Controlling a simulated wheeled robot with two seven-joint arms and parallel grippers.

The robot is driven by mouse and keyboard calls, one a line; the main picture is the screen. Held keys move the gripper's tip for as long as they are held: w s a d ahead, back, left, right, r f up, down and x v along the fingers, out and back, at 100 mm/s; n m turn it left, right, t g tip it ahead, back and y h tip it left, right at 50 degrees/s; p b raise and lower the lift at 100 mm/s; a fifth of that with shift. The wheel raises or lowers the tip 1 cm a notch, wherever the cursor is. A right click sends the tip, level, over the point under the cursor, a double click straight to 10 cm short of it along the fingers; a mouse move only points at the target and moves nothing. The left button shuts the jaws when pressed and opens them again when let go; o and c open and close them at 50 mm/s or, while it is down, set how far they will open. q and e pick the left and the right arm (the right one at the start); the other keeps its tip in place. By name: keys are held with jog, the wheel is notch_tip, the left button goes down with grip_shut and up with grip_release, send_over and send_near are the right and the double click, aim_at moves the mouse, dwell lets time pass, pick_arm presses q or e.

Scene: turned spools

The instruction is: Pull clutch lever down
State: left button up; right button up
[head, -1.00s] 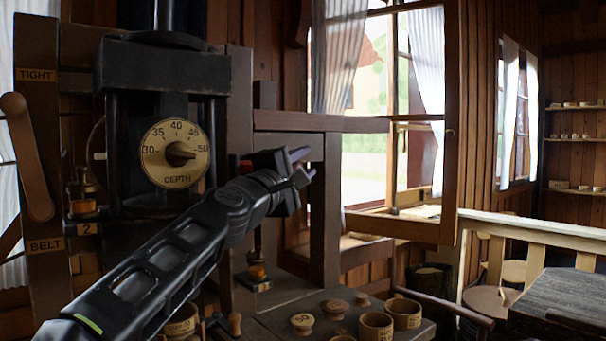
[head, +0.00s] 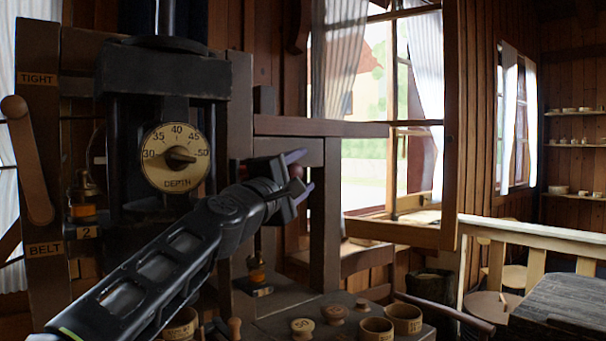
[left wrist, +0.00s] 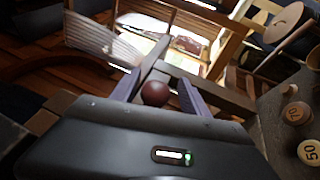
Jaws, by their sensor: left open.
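A dark red ball knob (left wrist: 155,92), which looks like the end of the clutch lever, sits between the two fingers of my left gripper in the left wrist view. In the head view the knob (head: 296,170) shows small between the same fingertips. My left gripper (head: 300,174) is open around it, in front of the wooden post and window right of the depth dial. In the left wrist view a gap shows beside the knob, and I cannot tell whether either finger touches it. The lever's shaft is hidden. My right gripper is not in view.
The black press with its DEPTH dial (head: 175,157) stands left of the gripper. A wooden BELT lever (head: 28,160) is at the far left. Below, several pegs and cups, such as a cup (head: 404,318), stand on the dark bench. The open window (head: 405,230) is behind.

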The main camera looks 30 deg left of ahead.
pick_arm(q)
jog(key=b+v, duration=0.1)
jog(key=v, duration=0.5)
jog(key=shift+s+f, duration=0.2)
jog(key=shift+s, duration=0.05)
jog(key=shift+r, duration=0.1)
